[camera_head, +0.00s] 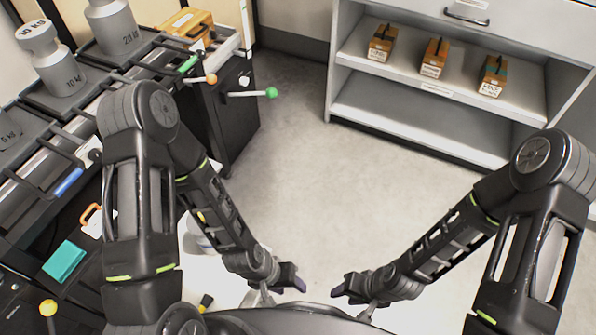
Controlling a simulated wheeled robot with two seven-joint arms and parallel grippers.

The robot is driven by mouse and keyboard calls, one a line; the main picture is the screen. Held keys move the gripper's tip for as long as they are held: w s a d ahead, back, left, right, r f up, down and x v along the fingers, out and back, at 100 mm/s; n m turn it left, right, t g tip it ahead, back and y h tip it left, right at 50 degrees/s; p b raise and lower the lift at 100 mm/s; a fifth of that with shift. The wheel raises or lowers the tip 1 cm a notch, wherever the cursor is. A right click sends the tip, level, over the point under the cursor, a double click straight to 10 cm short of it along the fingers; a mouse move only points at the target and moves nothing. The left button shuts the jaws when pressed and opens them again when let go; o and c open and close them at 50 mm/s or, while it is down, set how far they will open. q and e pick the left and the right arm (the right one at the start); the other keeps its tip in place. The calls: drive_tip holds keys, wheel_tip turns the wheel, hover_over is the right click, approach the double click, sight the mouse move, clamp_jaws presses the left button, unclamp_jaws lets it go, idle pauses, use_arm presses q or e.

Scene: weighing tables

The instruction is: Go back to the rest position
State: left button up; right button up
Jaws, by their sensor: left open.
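My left gripper (291,279) is at the bottom centre of the head view, low in front of my body. Its arm comes in from the left, bent down at the elbow. My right gripper (346,289) is a short way to the right of it, with its arm bent in from the right. The two grippers point toward each other with a gap between them. I see nothing held in either one. The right gripper's jaws are too small and dark to tell their opening.
A dark weighing table (40,219) at the left bears grey weights (61,74) and an orange case (186,24). Green-knobbed (271,92) and orange-knobbed levers (211,79) stick out from it. A grey shelf (420,122) at the back right holds three orange boxes (434,58). The floor between is clear.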

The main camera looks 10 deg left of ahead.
wheel_tip(320, 180, up, 16)
drive_tip(key=p, duration=1.5)
